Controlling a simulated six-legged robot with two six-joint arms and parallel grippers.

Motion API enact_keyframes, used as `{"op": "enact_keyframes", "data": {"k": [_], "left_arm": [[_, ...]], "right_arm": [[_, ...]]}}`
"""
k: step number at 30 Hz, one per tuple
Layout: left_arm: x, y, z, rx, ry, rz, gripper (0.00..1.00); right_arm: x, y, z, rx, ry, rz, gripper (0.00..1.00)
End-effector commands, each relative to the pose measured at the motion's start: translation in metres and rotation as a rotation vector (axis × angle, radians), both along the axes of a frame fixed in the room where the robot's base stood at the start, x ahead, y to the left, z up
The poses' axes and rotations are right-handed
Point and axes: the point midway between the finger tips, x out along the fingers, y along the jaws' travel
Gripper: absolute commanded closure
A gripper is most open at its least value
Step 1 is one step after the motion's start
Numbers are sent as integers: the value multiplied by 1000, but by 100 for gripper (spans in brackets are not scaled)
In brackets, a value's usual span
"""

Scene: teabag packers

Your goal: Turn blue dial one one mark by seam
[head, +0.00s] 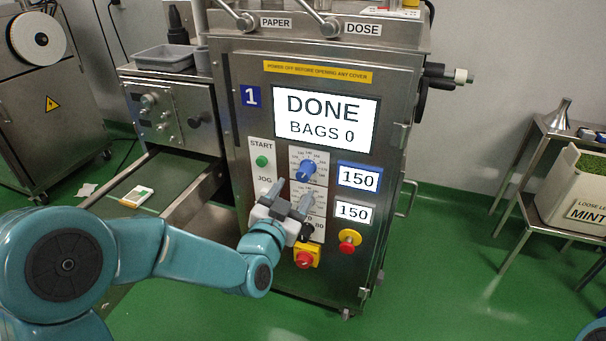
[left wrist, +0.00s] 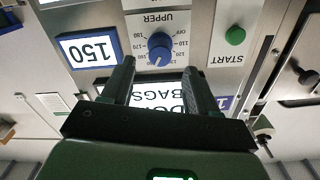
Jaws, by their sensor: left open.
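The blue dial (head: 306,170) is on the front panel of the machine marked 1, inside a printed number scale. It also shows in the left wrist view (left wrist: 160,47), where the panel appears upside down and the dial carries the label UPPER. My left gripper (head: 291,195) is open and empty, in front of the panel below the dial. In the left wrist view its two fingers (left wrist: 159,68) are spread, with the dial just beyond the gap between the tips. A blue-framed readout (head: 359,178) beside the dial says 150. My right gripper is out of view.
The screen (head: 325,119) reads DONE, BAGS 0. A green START button (head: 262,161) is left of the dial. A red knob on yellow (head: 305,258) and a red button (head: 349,240) sit lower. A second readout (head: 353,212) also says 150.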

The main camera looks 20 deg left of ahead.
Motion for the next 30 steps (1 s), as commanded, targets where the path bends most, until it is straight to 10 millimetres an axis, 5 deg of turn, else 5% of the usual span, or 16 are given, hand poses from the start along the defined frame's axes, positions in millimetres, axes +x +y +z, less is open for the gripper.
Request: {"op": "enact_keyframes", "data": {"k": [9, 22, 27, 30], "left_arm": [[58, -2, -1, 0, -1, 0, 41], [70, -3, 0, 0, 0, 0, 41], [69, -3, 0, 0, 0, -1, 96], [69, -3, 0, 0, 0, -1, 97]], "right_arm": [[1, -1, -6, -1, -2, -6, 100], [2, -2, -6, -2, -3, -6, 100], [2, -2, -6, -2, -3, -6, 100], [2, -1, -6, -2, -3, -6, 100]]}}
